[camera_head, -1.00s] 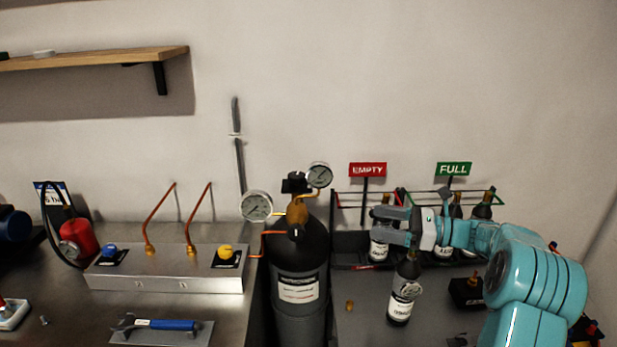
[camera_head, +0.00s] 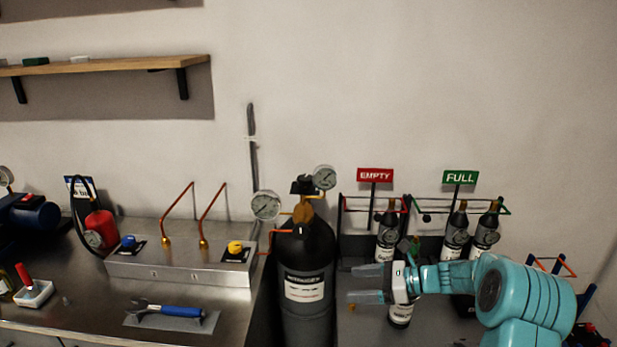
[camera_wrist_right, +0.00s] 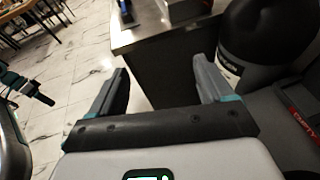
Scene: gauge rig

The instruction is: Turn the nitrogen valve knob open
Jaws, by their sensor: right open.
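A tall dark gas cylinder (camera_head: 318,255) with a white label stands between the two worktops. A black knob (camera_head: 303,185) sits on top of its brass valve (camera_head: 303,210), between two round gauges (camera_head: 265,205) (camera_head: 324,177). A blue knob (camera_head: 128,242) and a yellow knob (camera_head: 235,247) sit on a steel panel (camera_head: 180,268) to the left; their tags are too small to read. My right gripper (camera_head: 352,283) is open and empty, pointing left, right of the cylinder and well below the black knob. Its two fingers also show apart in the wrist view (camera_wrist_right: 160,75).
Behind my right arm stand bottle racks with EMPTY (camera_head: 375,175) and FULL (camera_head: 459,177) signs. One small bottle (camera_head: 400,318) stands partly hidden behind my gripper. Copper pipes (camera_head: 178,215) rise from the panel. A blue-handled wrench (camera_head: 172,310) lies in front of it.

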